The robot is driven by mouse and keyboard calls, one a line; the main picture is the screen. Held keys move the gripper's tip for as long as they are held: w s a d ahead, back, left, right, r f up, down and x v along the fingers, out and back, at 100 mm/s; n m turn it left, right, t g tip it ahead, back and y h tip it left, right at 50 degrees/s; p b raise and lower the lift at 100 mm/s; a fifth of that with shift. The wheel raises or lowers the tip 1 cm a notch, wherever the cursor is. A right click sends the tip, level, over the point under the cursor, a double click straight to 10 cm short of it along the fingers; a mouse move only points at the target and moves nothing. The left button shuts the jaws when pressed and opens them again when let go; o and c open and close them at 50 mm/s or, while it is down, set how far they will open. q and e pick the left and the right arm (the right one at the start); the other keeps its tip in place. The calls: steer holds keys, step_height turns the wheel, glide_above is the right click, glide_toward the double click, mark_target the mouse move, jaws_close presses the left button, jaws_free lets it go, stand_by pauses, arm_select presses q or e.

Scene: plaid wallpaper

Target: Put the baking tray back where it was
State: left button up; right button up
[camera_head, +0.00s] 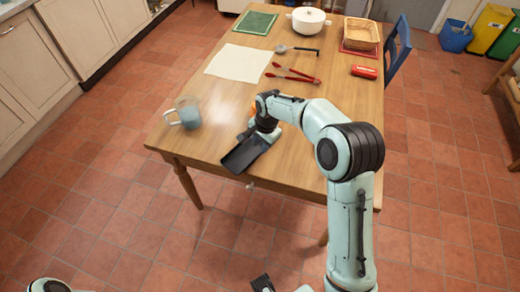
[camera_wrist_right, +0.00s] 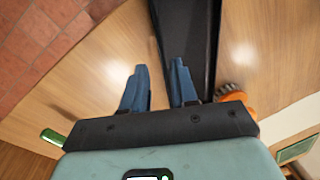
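The dark baking tray (camera_head: 246,152) is at the front edge of the wooden table, by my right gripper (camera_head: 262,128). In the right wrist view the dark tray (camera_wrist_right: 188,25) runs up from beside the fingers to the top edge. The two blue fingers of my right gripper (camera_wrist_right: 159,67) stand apart, with bare wood showing between them. The right finger overlaps the tray in the picture; I cannot tell whether it touches. My arm hides part of the tray in the head view. My left gripper is not clearly seen.
On the table (camera_head: 220,140) stand a blue mug (camera_head: 185,113), a white cloth (camera_head: 239,64), red tongs (camera_head: 292,74), a ladle (camera_head: 297,49), a white pot (camera_head: 308,20), a tan basket (camera_head: 361,33) and a red item (camera_head: 364,72). A small orange thing (camera_wrist_right: 235,95) lies beside the gripper.

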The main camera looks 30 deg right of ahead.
arm_select(q)
steer(key=shift+w+r, duration=0.1)
steer(key=shift+r, duration=0.15)
arm_select(e)
step_height(320, 180, up, 6)
steer(key=shift+s+d+r, duration=0.15)
steer(key=shift+s, duration=0.3)
